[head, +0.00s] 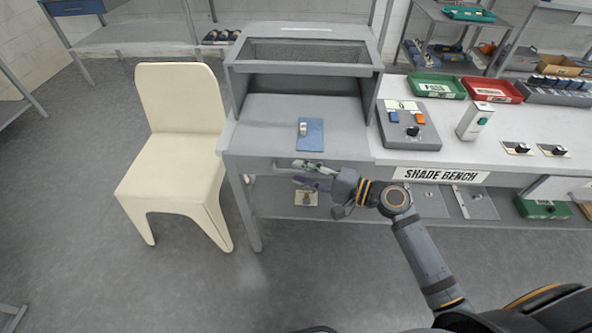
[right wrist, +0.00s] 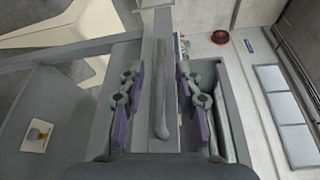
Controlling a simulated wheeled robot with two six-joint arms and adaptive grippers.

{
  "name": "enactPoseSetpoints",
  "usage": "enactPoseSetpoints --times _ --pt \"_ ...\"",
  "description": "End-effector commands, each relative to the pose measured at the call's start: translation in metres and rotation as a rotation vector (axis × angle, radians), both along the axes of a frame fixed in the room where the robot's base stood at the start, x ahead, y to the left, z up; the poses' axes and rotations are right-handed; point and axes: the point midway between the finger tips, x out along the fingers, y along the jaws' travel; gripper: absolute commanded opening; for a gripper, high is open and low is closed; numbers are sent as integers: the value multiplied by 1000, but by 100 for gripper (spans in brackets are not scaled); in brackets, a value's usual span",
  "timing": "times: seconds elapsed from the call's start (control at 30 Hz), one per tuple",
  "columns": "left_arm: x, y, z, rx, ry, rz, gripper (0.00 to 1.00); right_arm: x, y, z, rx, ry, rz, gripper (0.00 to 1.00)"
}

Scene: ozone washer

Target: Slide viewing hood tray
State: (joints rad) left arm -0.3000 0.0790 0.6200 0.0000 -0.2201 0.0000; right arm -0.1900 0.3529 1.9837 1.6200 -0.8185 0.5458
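The grey viewing hood (head: 306,31) stands at the left end of the bench, with a dark mesh window on its upper front. Its grey tray (head: 262,112) forms the floor under the hood and carries a blue cloth (head: 314,143) with a small metal piece (head: 303,128) on it. My right gripper (head: 312,174) is at the front edge below the cloth. In the right wrist view its purple-padded fingers (right wrist: 160,108) stand apart, with a grey handle-like bar (right wrist: 162,90) between them and a gap on each side. My left gripper is out of view.
A cream chair (head: 178,130) stands left of the hood. To the right, the bench holds a switch box (head: 420,135), a green tray (head: 436,78) and a red tray (head: 492,82). A small item on a card (head: 306,198) lies on the lower shelf.

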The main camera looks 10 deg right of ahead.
Motion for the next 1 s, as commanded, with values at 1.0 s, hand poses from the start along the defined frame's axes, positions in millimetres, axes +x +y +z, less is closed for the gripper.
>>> enactPoseSetpoints --times 1.0 --pt "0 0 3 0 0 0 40 14 18 -3 -2 -1 0 0"
